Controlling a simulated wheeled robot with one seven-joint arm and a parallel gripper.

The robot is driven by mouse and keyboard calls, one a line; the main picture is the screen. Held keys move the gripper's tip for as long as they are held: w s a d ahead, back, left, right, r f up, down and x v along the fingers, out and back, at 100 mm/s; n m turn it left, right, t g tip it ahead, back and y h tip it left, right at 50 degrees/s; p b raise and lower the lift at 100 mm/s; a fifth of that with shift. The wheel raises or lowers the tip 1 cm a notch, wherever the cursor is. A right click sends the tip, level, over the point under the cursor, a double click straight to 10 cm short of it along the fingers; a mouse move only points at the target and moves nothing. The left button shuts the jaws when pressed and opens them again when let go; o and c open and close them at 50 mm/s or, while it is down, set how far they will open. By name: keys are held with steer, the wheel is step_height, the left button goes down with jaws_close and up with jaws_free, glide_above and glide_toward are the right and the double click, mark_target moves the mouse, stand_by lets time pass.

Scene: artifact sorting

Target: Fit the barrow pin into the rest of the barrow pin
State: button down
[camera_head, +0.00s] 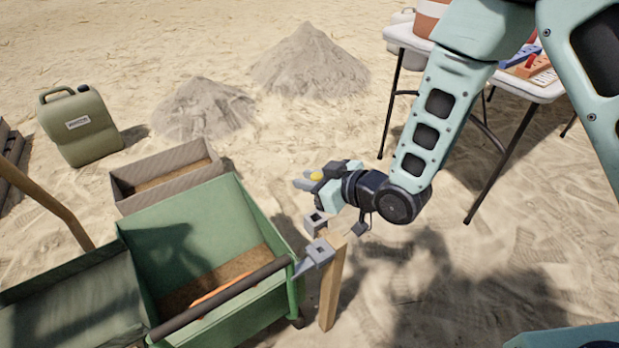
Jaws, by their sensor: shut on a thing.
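My gripper (314,190) is left of centre, beyond the right end of the green cart and above the sand. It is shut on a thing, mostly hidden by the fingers. A small yellow round spot shows at the fingers; I cannot tell what it belongs to. A grey block with a square opening (315,223) shows just below the fingers, seemingly the held barrow pin. A second grey block with a square face and tapered end (319,252), seemingly the rest of the barrow pin, is by the top of a wooden post (332,285), below the first. Contact between them is unclear.
The green cart (187,218) with a dark handle bar (220,298) fills the lower left, an orange strip inside it. A wooden box (166,174) and jerrycan (80,124) stand behind. A white table (409,40) stands upper right.

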mark_target(309, 214)
steer(key=shift+f+b, duration=1.3)
steer(key=shift+f, duration=0.6)
steer(key=shift+f+b, duration=2.2)
steer(key=shift+f, duration=0.3)
steer(key=shift+r, duration=0.15)
steer(key=shift+r+p, duration=1.7)
steer(key=shift+r, duration=0.4)
steer(key=shift+f+b, duration=0.25)
steer(key=shift+b, duration=0.15)
stand_by(0.9)
